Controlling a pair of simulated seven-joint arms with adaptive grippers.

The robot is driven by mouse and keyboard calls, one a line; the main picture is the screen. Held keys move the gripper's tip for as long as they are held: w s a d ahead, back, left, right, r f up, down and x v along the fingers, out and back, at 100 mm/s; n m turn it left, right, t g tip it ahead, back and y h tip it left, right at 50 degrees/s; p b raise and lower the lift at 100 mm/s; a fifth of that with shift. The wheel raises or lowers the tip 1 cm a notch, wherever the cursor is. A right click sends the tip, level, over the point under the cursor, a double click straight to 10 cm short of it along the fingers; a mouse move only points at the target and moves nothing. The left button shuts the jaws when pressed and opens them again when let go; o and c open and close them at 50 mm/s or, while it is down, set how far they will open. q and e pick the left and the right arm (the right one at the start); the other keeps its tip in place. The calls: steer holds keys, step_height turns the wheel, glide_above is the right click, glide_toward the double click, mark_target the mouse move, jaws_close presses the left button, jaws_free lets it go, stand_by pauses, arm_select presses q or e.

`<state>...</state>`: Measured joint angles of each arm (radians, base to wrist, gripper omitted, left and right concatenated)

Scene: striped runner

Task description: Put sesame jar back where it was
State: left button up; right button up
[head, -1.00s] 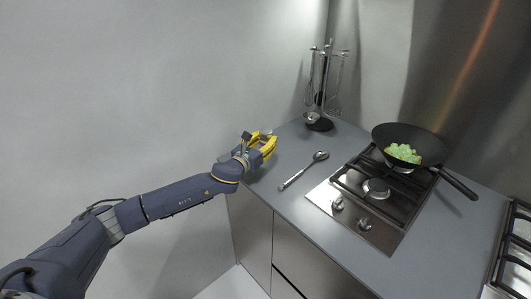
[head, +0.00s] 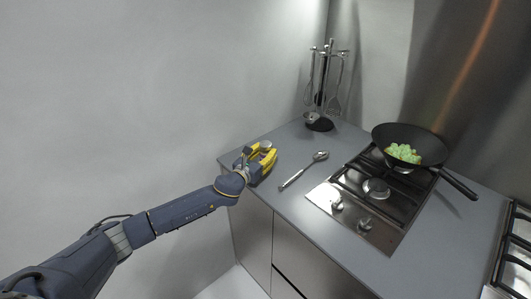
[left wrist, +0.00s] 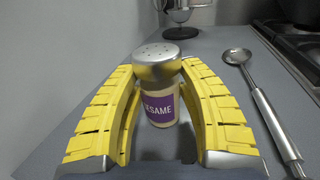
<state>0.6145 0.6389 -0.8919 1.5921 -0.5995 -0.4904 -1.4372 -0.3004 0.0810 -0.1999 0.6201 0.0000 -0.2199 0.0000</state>
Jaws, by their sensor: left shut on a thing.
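The sesame jar (left wrist: 160,108) has a shiny perforated metal lid and a purple SESAME label. In the left wrist view it stands upright between the yellow fingers of my left gripper (left wrist: 157,72), which is shut on it. In the head view my left gripper (head: 266,157) is at the left end of the grey counter (head: 290,207), and the jar's lid (head: 265,146) shows between the fingers. I cannot tell for sure whether the jar's base touches the counter. My right gripper is not in view.
A metal spoon (head: 304,170) lies just right of the gripper. A utensil stand (head: 320,123) is at the back corner. A gas hob (head: 373,205) with a black wok (head: 437,150) holding green food is to the right. The wall borders the counter's left side.

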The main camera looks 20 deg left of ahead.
arm_select(q)
steer(key=shift+f, duration=0.15)
steer(key=o, duration=1.2)
steer(key=shift+c, duration=0.2)
steer(key=shift+s, duration=0.15)
steer(key=v, duration=1.1)
steer(key=shift+s+a, duration=0.2)
steer(key=shift+s, duration=0.15)
